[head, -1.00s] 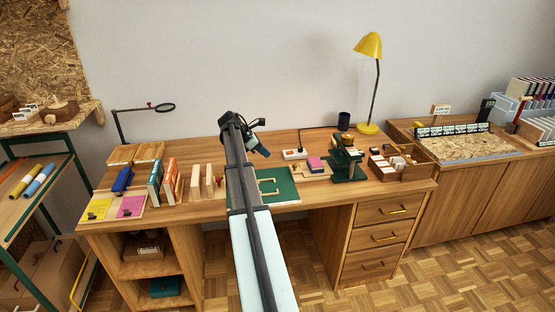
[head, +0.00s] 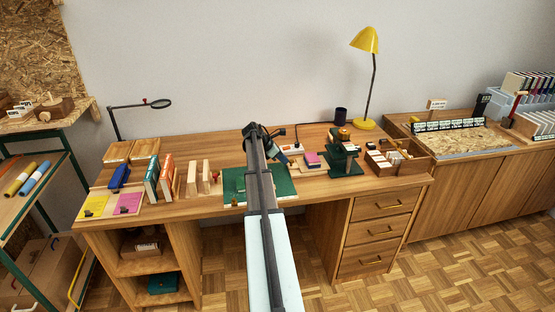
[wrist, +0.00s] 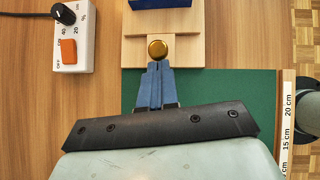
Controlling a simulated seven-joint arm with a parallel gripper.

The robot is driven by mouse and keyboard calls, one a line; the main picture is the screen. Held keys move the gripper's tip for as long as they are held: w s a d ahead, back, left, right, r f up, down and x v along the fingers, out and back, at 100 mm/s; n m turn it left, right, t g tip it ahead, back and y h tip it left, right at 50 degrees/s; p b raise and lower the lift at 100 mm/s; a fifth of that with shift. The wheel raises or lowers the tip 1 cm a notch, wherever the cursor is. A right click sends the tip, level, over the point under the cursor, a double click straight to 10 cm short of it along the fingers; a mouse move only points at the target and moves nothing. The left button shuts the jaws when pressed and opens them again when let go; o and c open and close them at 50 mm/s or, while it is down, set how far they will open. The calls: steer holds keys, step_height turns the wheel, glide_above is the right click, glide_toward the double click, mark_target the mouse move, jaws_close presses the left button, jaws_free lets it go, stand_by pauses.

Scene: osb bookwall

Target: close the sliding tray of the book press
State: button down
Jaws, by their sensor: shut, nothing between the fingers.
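The book press (head: 343,155) is a dark green frame with a brass-coloured top, on the right part of the desk. Its pale wooden sliding tray (wrist: 185,20) sticks out to the left of the press in the head view. A round brass knob (wrist: 157,48) sits at the tray's near end in the wrist view. A blue block-like thing (wrist: 160,3) lies farther along the tray, cut by the frame's top edge. My gripper (wrist: 158,66) is shut and empty, its blue fingertips right at the knob's near side. I cannot tell whether they touch it. In the head view my gripper (head: 289,158) is left of the tray.
A white control box (wrist: 74,38) with a black dial and orange switch stands left of the tray in the wrist view. A green cutting mat (head: 235,184) with a ruler lies under my arm. A wooden organiser box (head: 418,163) stands right of the press. A yellow lamp (head: 366,40) stands behind.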

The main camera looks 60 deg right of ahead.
mark_target(317, 157)
steer(key=shift+s+d, duration=0.1)
steer(key=shift+d, duration=0.05)
steer(key=s+d, duration=1)
steer(key=shift+s+d, duration=0.1)
steer(key=shift+s, duration=0.05)
stand_by(0.4)
steer(key=shift+a, duration=0.3)
steer(key=w+a, duration=0.1)
steer(key=w+a+r, duration=0.1)
steer(key=w+a, duration=0.1)
steer(key=shift+a+r, duration=0.1)
steer(key=shift+a, duration=0.05)
steer(key=v, duration=0.9)
steer(key=shift+r, duration=0.15)
steer(key=shift+w+a, duration=0.1)
steer(key=shift+a, duration=0.05)
